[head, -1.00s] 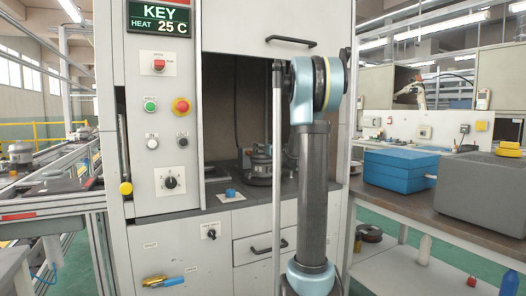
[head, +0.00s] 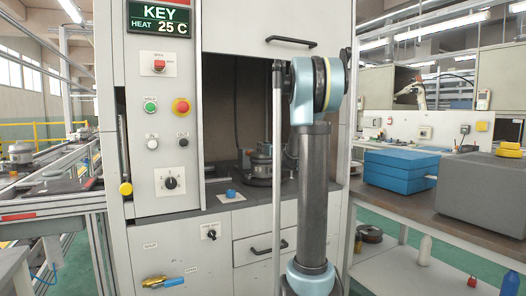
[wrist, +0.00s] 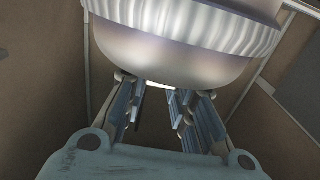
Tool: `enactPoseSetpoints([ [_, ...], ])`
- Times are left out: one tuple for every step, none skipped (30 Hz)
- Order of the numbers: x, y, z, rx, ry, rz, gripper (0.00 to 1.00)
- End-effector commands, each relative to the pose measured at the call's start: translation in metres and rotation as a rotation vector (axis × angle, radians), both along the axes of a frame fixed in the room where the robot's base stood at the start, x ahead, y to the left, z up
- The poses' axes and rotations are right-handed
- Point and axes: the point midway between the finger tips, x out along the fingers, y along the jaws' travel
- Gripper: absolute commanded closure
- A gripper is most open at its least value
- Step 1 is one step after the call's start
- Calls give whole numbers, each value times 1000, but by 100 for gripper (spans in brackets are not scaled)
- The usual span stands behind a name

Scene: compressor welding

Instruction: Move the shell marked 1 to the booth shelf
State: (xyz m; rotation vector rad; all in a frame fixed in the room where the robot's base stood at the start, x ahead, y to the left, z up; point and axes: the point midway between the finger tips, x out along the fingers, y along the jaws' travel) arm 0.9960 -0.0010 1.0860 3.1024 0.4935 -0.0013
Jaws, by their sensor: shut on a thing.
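A pale metal shell (wrist: 175,55) with a ribbed band fills the top of the wrist view. My gripper (wrist: 157,88) is shut on it, with the fingertips at its rounded lower edge. No number shows on the side in view, so I cannot tell its mark. In the head view my arm stands before the booth and my gripper is hidden. The booth shelf (head: 215,198) is the dark surface inside the opening. A dark round fixture (head: 258,168) stands on it, partly behind my arm.
A control panel (head: 160,120) with buttons flanks the booth on the left. A conveyor (head: 55,200) at the far left carries another metal shell (head: 19,153). On the right, a bench holds blue boxes (head: 400,168) and a grey case (head: 480,185).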

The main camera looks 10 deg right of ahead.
Motion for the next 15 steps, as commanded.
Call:
enactPoseSetpoints([
  [0, 0, 1, -2, 0, 1, 100],
  [0, 0, 1, -2, 0, 1, 100],
  [0, 0, 3, -2, -1, 0, 100],
  [0, 0, 4, -2, -1, 0, 100],
  [0, 0, 4, -1, 0, 0, 100],
  [0, 0, 6, -1, 0, 0, 100],
  [1, 0, 7, -1, 0, 0, 100],
  [1, 0, 7, -1, 0, 0, 100],
  [1, 0, 8, -1, 0, 0, 100],
  [1, 0, 8, -1, -1, 0, 100],
  [1, 0, 8, 0, -1, 0, 100],
  [1, 0, 9, 0, -1, 0, 100],
  [1, 0, 10, 0, -1, 0, 100],
  [1, -1, 12, 0, -1, 0, 100],
  [1, -1, 14, 0, -1, -1, 100],
])
